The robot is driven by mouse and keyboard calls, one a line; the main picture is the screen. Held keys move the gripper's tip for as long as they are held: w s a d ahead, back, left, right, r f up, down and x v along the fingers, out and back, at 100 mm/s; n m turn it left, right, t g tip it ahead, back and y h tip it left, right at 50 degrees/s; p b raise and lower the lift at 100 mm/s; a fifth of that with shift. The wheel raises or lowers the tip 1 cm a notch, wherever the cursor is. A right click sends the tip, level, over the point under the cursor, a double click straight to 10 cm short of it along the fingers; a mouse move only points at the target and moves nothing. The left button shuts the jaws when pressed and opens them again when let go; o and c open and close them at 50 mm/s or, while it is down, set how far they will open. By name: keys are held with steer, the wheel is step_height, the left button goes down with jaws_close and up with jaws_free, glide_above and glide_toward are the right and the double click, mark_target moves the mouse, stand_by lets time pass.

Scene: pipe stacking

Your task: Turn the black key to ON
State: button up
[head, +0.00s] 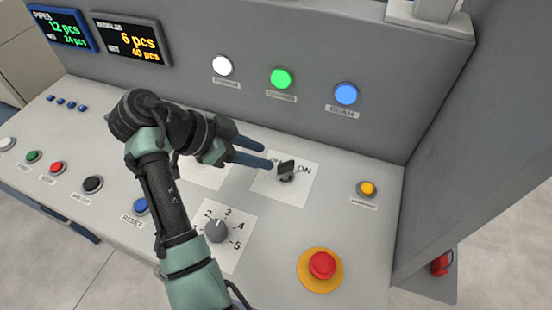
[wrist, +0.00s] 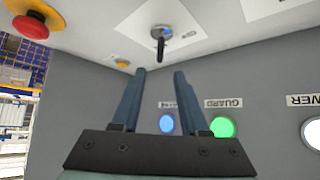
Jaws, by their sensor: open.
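The black key (head: 286,168) stands in its round switch on a white label plate at the right part of the panel. The word ON is printed at the plate's upper right. In the wrist view the key (wrist: 161,48) hangs from its silver collar, ahead of the fingertips. My gripper (head: 255,151) is open, with its two blue fingers pointing right toward the key. In the wrist view my gripper (wrist: 160,72) has nothing between its fingers, and the key lies beyond the gap. In the head view the lower fingertip is close to the key; I cannot tell if they touch.
A red mushroom button (head: 322,265) on a yellow base sits in front of the key. A small yellow button (head: 368,188) is to the right. A numbered grey knob (head: 217,231) is to the front left. White, green and blue lamps (head: 346,93) line the upright wall behind.

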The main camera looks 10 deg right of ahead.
steer(key=v, duration=0.4)
stand_by(0.4)
steer(key=w+r+n+t+y+p, duration=0.25)
steer(key=w+r+n+t, duration=0.5)
steer(key=r, duration=0.65)
step_height(320, 180, up, 12)
steer(key=n+t+y, duration=0.2)
steer(key=t, duration=0.5)
steer(key=s+a+r+n+t+y, duration=0.1)
steer(key=s+r+n+t+y, duration=0.1)
steer(key=s+r+t, duration=0.3)
steer(key=s+a+r+n+t+y+p, duration=0.1)
steer(key=s+r+n+t, duration=0.3)
steer(key=s+r, duration=1)
step_height(320, 180, up, 4)
steer(key=shift+a+f+t+y, duration=0.25)
steer(key=shift+t+y, duration=0.4)
steer(key=shift+t, duration=0.5)
